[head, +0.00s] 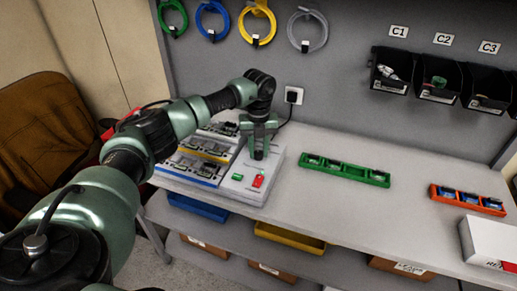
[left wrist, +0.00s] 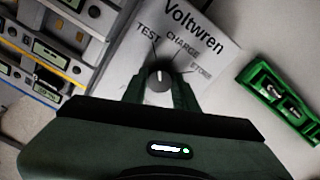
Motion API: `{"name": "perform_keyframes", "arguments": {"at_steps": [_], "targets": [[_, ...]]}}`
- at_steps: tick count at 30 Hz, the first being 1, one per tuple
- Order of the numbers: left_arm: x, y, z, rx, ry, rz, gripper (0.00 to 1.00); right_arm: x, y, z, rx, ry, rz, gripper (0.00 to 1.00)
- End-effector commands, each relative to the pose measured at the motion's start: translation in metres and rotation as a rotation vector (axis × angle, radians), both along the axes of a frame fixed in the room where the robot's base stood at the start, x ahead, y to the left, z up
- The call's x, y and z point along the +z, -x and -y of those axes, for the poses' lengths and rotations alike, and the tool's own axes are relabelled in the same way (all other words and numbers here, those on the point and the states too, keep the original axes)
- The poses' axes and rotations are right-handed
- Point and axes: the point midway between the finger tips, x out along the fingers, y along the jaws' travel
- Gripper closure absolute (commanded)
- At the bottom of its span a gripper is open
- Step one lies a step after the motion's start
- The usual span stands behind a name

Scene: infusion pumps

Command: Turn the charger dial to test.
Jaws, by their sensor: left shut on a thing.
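The charger (head: 246,191) is a pale box on the bench, marked Voltwren in the left wrist view (left wrist: 213,62). Its round dark dial (left wrist: 160,78) has a white pointer mark and sits below the printed words TEST, CHARGE and STORE. The mark points roughly up in that picture, near the TEST line; its exact setting is hard to tell. My left gripper (head: 258,154) reaches down over the charger, and its fingers (left wrist: 161,90) are shut on the dial from both sides. In the head view the dial is hidden by the fingers. My right gripper is out of view.
Racked devices (head: 200,150) stand close left of the charger. A green tray (head: 345,172) lies to its right, with clear bench between. An orange tray (head: 467,199) is farther right. A wall socket with plug (head: 293,96) is behind. Black bins (head: 438,80) hang at upper right.

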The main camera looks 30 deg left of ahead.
Motion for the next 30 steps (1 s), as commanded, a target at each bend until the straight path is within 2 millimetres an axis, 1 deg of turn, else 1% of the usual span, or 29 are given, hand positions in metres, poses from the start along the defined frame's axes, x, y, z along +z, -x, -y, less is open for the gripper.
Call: {"name": "perform_keyframes", "arguments": {"at_steps": [1,10,26,27,29,30], "targets": [[0.0034,-0.0018,-0.0008,0.029,0.0,0.006,1.0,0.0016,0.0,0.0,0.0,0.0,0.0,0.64],[0.0035,-0.0021,-0.0011,0.142,0.0,0.008,1.0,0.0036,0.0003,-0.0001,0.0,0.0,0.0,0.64],[0.0036,-0.0024,-0.0014,0.167,-0.001,0.01,1.0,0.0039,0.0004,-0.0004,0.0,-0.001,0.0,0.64],[0.0036,-0.0024,-0.0014,0.167,-0.001,0.01,0.69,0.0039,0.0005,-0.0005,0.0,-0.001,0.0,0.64],[0.0034,-0.0023,-0.0015,0.167,-0.001,0.009,0.52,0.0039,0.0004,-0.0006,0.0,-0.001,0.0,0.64],[0.003,-0.0021,-0.0013,0.167,0.0,0.008,0.5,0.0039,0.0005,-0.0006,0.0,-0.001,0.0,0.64]]}}
